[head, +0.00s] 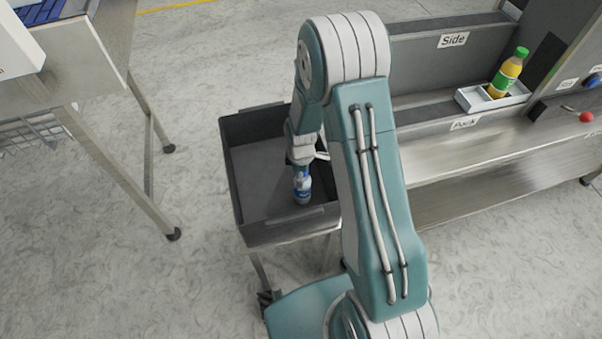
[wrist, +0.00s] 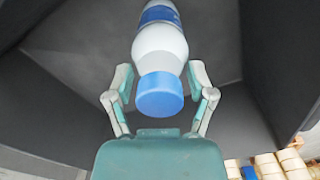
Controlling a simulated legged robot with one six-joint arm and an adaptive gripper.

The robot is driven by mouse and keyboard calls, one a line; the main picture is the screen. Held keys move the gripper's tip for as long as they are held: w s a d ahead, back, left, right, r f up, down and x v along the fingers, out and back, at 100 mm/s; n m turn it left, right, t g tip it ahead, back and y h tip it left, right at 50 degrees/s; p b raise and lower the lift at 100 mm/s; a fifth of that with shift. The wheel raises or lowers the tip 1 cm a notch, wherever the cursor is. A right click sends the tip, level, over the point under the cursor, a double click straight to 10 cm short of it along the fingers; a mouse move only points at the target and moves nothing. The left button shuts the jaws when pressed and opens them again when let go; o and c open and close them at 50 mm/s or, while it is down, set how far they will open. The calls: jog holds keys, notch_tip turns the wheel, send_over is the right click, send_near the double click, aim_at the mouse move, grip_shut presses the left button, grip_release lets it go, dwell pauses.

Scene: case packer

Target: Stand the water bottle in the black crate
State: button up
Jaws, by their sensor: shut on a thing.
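The water bottle (head: 302,187), white with a blue label and cap, is inside the black crate (head: 284,232), near its front right part. It looks about upright, base down; whether its base touches the crate floor I cannot tell. My gripper (head: 300,155) is above the bottle, shut on its upper part. In the wrist view the two fingers of my gripper (wrist: 160,85) are on either side of the blue-capped water bottle (wrist: 160,48). The dark crate floor and walls (wrist: 270,60) surround it there. My arm hides the crate's right side in the head view.
A juice bottle (head: 508,73) stands in a small white tray (head: 520,98) on the metal machine at right, with a red knob (head: 586,117) beside it. A metal-legged table (head: 110,40) stands at left. Apart from the water bottle, the visible crate floor is empty.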

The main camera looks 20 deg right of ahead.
jog(key=o, duration=1.3)
notch_tip(320, 180, up, 12)
jog(key=s+r+m+t, duration=0.1)
jog(key=s+r+m, duration=0.25)
jog(key=r, duration=0.45)
jog(key=s+r+m+t, duration=0.2)
jog(key=s+r+m, duration=0.15)
jog(key=r, duration=0.45)
jog(key=shift+s+d+r+m+t, duration=0.1)
jog(key=shift+s+r+m+t, duration=0.35)
jog(key=shift+s+r+m, duration=1.3)
jog(key=shift+s+r+m+t, duration=0.4)
jog(key=shift+s+r, duration=0.4)
jog(key=shift+s, duration=2.15)
jog(key=shift+s+d+r+m+t, duration=0.1)
jog(key=shift+s+r+m+t, duration=0.35)
jog(key=shift+s+r+m, duration=1.3)
